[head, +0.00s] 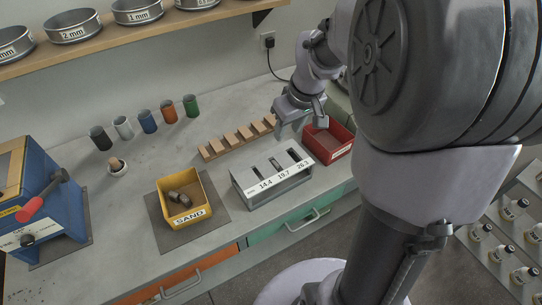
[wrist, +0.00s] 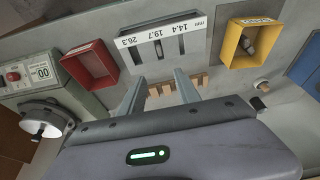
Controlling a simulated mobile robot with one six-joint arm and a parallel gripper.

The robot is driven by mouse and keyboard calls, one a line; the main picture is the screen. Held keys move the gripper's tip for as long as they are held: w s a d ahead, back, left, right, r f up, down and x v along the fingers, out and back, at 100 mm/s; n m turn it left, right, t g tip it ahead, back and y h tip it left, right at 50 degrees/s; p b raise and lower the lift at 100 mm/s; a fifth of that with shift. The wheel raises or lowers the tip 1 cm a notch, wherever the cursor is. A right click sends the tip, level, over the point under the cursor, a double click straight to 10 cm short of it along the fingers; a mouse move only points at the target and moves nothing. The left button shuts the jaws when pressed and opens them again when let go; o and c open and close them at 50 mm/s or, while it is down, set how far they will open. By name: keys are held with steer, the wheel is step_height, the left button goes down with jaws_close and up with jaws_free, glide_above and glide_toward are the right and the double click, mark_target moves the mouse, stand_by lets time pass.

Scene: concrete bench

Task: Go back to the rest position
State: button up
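My gripper (head: 303,124) hangs above the back of the bench, behind the grey slotted gauge block (head: 243,191) and left of the red bin (head: 341,143). In the wrist view the two fingers of my gripper (wrist: 158,92) stand apart with nothing between them. The gauge block also shows in the wrist view (wrist: 140,42), with its labels 14.4, 19.7 and 26.3 upside down. The wooden rack (wrist: 165,88) lies beyond the fingertips there, partly hidden by them.
A yellow SAND bin (head: 207,213) holding dark lumps stands on a mat left of the gauge block. Several coloured cups (head: 148,121) line the back. A blue machine (head: 50,205) with a red handle is far left. A shelf of sieves (head: 105,38) hangs above.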

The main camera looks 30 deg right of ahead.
steer(key=s+a+r+m+t+y+b, duration=0.1)
steer(key=s+a+r+m, duration=0.1)
steer(key=s+a, duration=0.6)
steer(key=s+a+r+m+t+b, duration=0.1)
steer(key=s+a+r+m+b, duration=0.1)
steer(key=s+a, duration=0.7)
steer(key=shift+s+a+r+m+y, duration=0.35)
steer(key=shift+a+r+m, duration=0.2)
steer(key=shift+a+m, duration=0.2)
